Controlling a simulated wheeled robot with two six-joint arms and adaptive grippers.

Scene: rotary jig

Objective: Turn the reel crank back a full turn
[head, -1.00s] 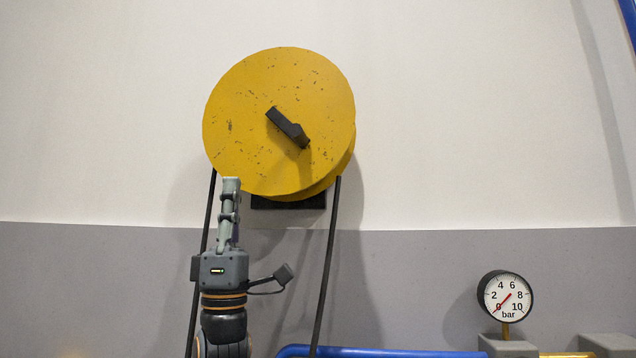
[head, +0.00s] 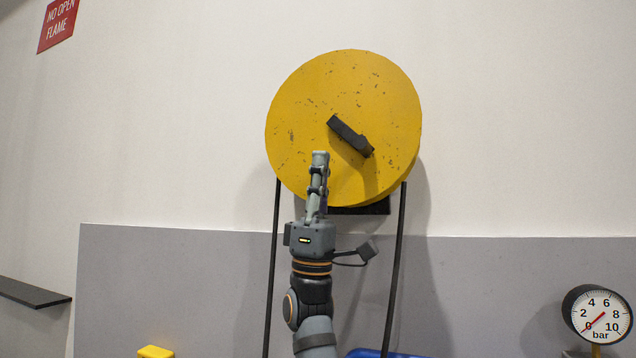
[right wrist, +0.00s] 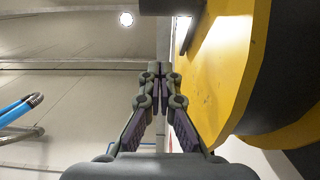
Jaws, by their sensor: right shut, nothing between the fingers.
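The yellow reel (head: 300,120) is a large speckled disc on the wall, in the middle of the head view. Its dark crank (head: 350,136) slants from upper left to lower right across the reel's face. My right gripper (head: 320,155) points up in front of the lower part of the reel, below and left of the crank, apart from it. In the right wrist view the fingers (right wrist: 160,72) are closed together and empty, with the yellow reel (right wrist: 225,75) to their right. A dark bar, probably the crank (right wrist: 170,7), shows at the top. My left gripper is out of view.
Two dark straps (head: 273,260) hang below the reel. A pressure gauge (head: 598,314) stands at the lower right, a dark shelf (head: 35,294) at the lower left. A red sign (head: 58,24) hangs at upper left. The wall beside the reel is clear.

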